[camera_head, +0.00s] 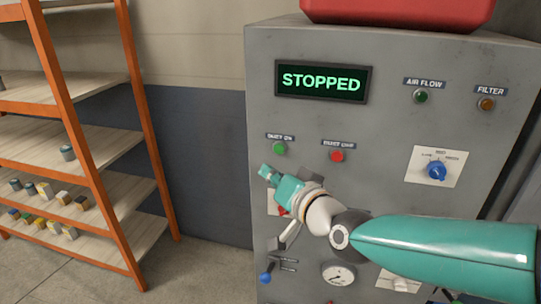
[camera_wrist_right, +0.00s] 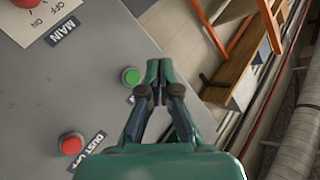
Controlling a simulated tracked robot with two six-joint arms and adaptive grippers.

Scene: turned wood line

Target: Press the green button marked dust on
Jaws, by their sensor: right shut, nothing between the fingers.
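The green button (camera_head: 279,148) sits on the grey panel under a small dark label reading dust on. In the right wrist view the green button (camera_wrist_right: 131,76) is just left of my fingertips, with a gap between them in the picture. My right gripper (camera_head: 265,172) is shut and empty, its tips a little below and left of the button in the head view. The shut fingertips also show in the right wrist view (camera_wrist_right: 158,72). I cannot tell how far the tips are from the panel. My left gripper is not in view.
A red dust off button (camera_head: 337,156) is right of the green one. The display (camera_head: 321,81) reads STOPPED. A blue knob (camera_head: 437,170) is at the right. A red main switch (camera_wrist_right: 27,3) is partly hidden behind my arm in the head view. An orange shelf (camera_head: 75,130) stands left.

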